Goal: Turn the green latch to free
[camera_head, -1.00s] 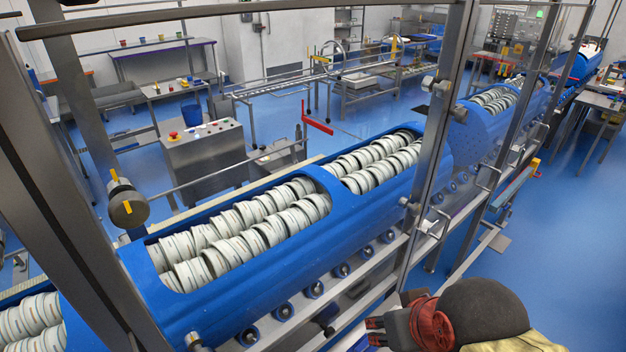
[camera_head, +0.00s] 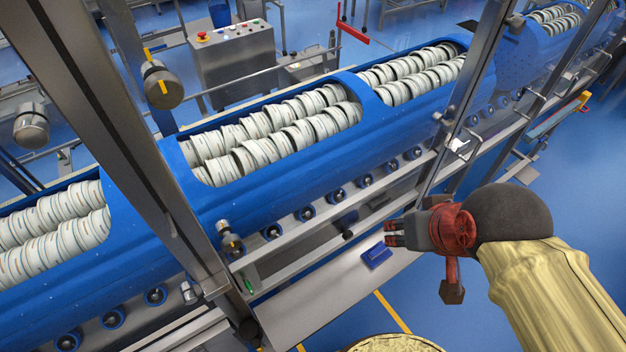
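A small green piece (camera_head: 248,285), which looks like the green latch, sits low on the metal frame post at the lower middle-left. It is too small for me to tell which way it is turned. My gripper (camera_head: 390,234) is to the right of it and clearly apart from it, in front of the lower rail of the machine. Its dark fingers point left. I see nothing held, but I cannot tell how far apart the fingers are.
A long blue carrier (camera_head: 290,165) with rows of white tubs runs behind the metal posts. A blue block (camera_head: 376,255) lies on a grey shelf (camera_head: 310,295) below my gripper. A steel post (camera_head: 150,150) slants down beside the green piece.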

